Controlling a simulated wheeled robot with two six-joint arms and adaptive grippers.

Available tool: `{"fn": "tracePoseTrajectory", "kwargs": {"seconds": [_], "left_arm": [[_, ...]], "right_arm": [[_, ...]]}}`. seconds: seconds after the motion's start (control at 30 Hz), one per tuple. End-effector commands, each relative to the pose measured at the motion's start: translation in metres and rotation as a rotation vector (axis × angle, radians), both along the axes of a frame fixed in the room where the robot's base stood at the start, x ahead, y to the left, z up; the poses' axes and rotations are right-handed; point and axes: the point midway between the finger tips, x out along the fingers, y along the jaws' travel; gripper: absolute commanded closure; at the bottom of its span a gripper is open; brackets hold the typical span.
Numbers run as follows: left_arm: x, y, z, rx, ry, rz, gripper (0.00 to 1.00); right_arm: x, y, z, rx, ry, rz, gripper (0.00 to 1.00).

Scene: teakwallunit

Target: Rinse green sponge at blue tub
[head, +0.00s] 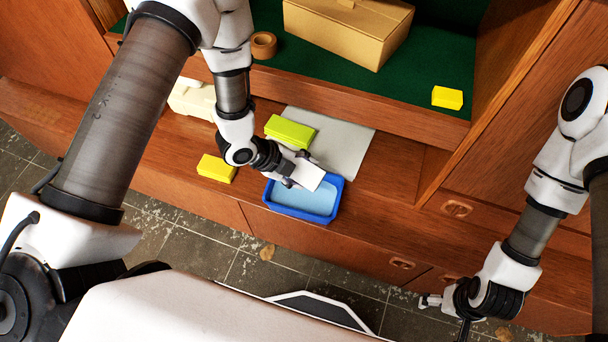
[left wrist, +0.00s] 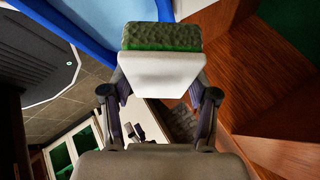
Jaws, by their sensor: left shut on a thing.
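My left gripper (head: 292,176) is shut on the green sponge (head: 311,174), which shows as a white block in the head view. In the left wrist view the sponge has a rough green layer (left wrist: 161,37) on its far face, and the left gripper's fingers (left wrist: 159,97) clasp its white part. I cannot tell whether the sponge touches the water. My right gripper (head: 445,303) is away at lower right; its jaw state is unclear.
A yellow block (head: 216,168) is left of the tub. The green shelf above holds a tan box (head: 345,32), a tape roll (head: 263,45) and another yellow block (head: 447,97). Wood right of the tub is clear.

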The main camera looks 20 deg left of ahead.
Motion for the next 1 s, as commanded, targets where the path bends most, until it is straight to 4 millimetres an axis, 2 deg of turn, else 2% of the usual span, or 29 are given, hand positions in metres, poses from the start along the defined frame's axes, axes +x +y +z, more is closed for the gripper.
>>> {"fn": "tracePoseTrajectory", "kwargs": {"seconds": [0.17,0.37,1.0], "left_arm": [[0.002,0.000,0.000,0.029,0.058,0.000,0.69],[0.001,0.000,-0.012,0.030,0.063,0.002,0.69],[0.000,0.000,-0.088,0.029,0.062,0.002,0.69]], "right_arm": [[0.000,0.000,-0.001,0.000,0.001,0.000,0.16],[0.000,0.000,-0.012,0.000,0.000,0.000,0.16],[-0.001,0.000,-0.071,0.000,0.000,0.000,0.16]]}}
